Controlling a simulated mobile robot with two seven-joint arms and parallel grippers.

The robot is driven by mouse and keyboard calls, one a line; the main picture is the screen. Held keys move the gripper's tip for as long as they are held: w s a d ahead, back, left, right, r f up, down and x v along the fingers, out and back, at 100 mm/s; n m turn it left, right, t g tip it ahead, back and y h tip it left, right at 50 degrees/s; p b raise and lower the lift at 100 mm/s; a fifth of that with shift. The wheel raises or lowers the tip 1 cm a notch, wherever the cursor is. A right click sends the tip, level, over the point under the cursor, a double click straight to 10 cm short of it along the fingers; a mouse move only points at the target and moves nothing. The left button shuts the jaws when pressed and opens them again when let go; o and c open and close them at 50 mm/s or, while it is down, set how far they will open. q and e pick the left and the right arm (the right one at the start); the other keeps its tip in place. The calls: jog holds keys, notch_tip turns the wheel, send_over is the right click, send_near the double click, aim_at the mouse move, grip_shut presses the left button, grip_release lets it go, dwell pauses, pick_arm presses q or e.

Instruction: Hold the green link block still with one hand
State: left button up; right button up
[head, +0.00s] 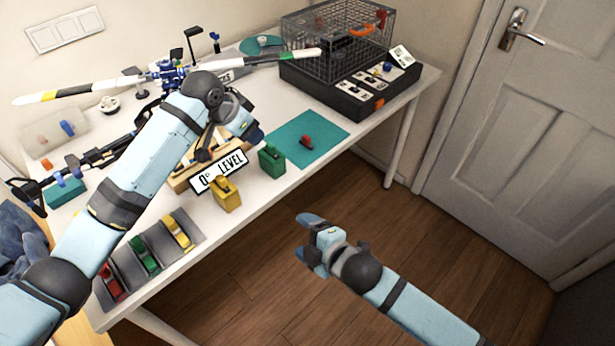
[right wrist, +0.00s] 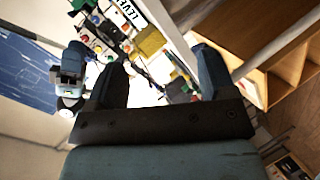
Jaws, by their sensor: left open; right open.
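A green block (head: 271,160) stands on the white table near its front edge, right of a yellow block (head: 226,195). I take it for the green link block. A smaller green piece (head: 143,255) lies in the grey tray. My left gripper (head: 246,132) is over the table, just behind and left of the green block and apart from it; it is open and partly hidden by its own arm. My right gripper (head: 308,236) is open and empty in front of the table, over the floor. Its two fingers show apart in the right wrist view (right wrist: 160,80).
A "0° LEVEL" sign (head: 218,172) stands behind the yellow block. A teal mat (head: 318,136) with a small red piece (head: 306,141) lies right of the green block. A wire cage (head: 335,40) stands at the back right. A rotor assembly (head: 172,72) stands behind my left arm.

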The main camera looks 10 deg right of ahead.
jog(key=w+a+r+n, duration=0.25)
jog(key=w+n, duration=0.35)
jog(key=n, duration=1.7)
send_near(280, 168)
jog(key=x, duration=1.2)
jog(key=shift+w+f, duration=0.1)
jog(key=shift+w, duration=0.1)
jog(key=shift+c, duration=0.2)
